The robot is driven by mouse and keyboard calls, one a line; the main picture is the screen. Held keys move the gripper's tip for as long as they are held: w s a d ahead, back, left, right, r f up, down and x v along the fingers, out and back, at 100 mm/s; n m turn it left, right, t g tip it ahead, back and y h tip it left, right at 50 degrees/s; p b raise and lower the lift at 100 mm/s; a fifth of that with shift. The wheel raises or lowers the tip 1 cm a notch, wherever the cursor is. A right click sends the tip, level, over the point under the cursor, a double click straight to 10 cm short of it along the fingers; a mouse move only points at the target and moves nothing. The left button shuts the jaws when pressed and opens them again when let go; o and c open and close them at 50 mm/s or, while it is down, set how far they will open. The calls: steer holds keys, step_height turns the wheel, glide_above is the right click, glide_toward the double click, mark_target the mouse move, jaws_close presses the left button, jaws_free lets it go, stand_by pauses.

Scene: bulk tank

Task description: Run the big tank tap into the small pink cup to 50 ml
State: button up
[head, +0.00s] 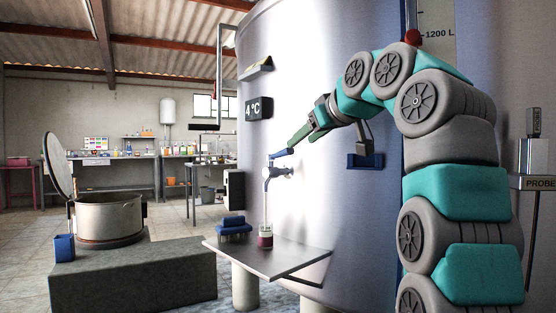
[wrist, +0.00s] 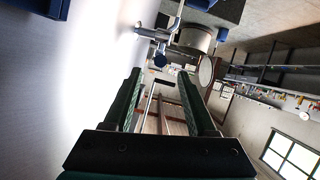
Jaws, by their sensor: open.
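The big tank (head: 330,215) is a tall shiny cylinder. Its metal tap (head: 273,172) has a blue lever (head: 279,154); the tap (wrist: 152,34) also shows in the wrist view. My gripper (head: 291,146) is at the lever's right end, its fingers open. In the wrist view the open fingers (wrist: 161,76) point towards the tap, with a blue knob-like end (wrist: 160,60) just beyond and between the tips. The small pink cup (head: 265,241) stands on the shelf under the spout. A thin pale vertical line shows between spout and cup; I cannot tell if it is flowing liquid. The cup's level is too small to read.
A metal shelf (head: 285,262) juts out below the tap, with a blue block-like item (head: 233,227) left of the cup. A lidded pot (head: 108,215) stands on a dark plinth at left. A 4 °C display (head: 258,107) and a blue bracket (head: 366,160) are on the tank.

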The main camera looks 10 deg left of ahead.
mark_target(293, 149)
steer(key=p+x, duration=0.1)
steer(key=x, duration=0.7)
steer(key=shift+s, duration=0.1)
jaws_close()
stand_by(0.4)
stand_by(1.0)
